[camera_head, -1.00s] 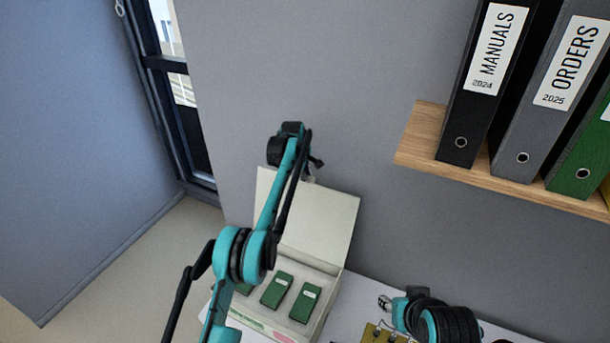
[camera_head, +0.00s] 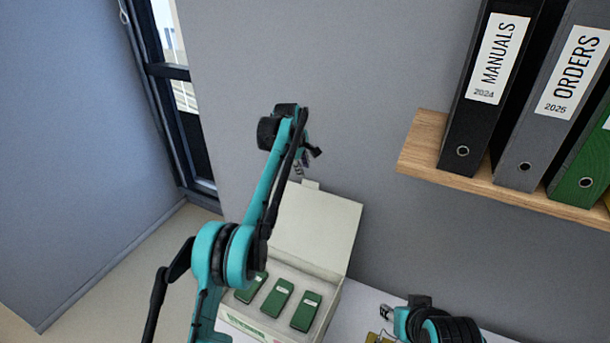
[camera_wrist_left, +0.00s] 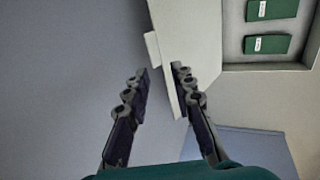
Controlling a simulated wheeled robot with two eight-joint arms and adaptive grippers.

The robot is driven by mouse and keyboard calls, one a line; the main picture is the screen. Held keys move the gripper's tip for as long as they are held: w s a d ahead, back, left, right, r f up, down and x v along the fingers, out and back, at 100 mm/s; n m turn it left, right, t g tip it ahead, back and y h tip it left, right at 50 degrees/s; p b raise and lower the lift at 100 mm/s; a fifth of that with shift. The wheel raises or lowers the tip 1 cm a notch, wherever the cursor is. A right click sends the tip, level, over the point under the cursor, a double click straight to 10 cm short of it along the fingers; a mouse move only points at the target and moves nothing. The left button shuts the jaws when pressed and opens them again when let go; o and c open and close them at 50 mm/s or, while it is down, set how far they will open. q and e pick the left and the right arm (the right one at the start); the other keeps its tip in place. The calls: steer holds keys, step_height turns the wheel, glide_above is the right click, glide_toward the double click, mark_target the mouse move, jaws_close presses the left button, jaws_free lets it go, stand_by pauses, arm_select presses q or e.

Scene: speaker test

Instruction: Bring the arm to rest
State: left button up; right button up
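My left arm rises in the head view, with its left gripper (camera_head: 305,160) small at the upper end, in front of the grey wall and above the raised box lid. In the left wrist view the left gripper (camera_wrist_left: 160,78) has its two fingers apart with nothing held. The lid's edge (camera_wrist_left: 172,75) shows between the fingers; I cannot tell how far beyond them it is. My right gripper (camera_head: 387,312) shows only as a small grey end at the bottom of the head view, beside my dark arm link; its fingers are too small to read.
An open white box (camera_head: 330,275) with green items (camera_head: 278,298) stands on the pale table (camera_head: 360,308). A wooden shelf (camera_head: 425,145) with binders (camera_head: 490,75) is at the upper right. A dark-framed window (camera_head: 180,110) is at the left. Bare wall lies between shelf and left gripper.

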arm_select(q)
steer(key=shift+s+a+r, duration=0.1)
steer(key=shift+s+r, duration=0.05)
steer(key=shift+r, duration=0.35)
steer(key=s+a+f+m+t+b, duration=0.1)
steer(key=s+a+f+m+b, duration=0.1)
steer(key=s+b, duration=0.5)
steer(key=s+a+f+m+b, duration=0.3)
steer(key=s+b, duration=0.1)
steer(key=s, duration=0.5)
steer(key=s+a+f+m+t+b, duration=0.1)
steer(key=s+a+f+m+b, duration=0.1)
steer(key=s+b, duration=0.45)
steer(key=s+a+f+m+b, duration=0.2)
steer(key=s+f+b, duration=0.4)
steer(key=s+f, duration=0.6)
steer(key=s+a+f+m+t+y+b, duration=0.1)
steer(key=s+f+m+b, duration=0.3)
steer(key=s+f, duration=0.9)
steer(key=a+f+b, duration=0.1)
steer(key=b, duration=0.2)
steer(key=shift+a+y, duration=0.15)
steer(key=shift+y, duration=0.15)
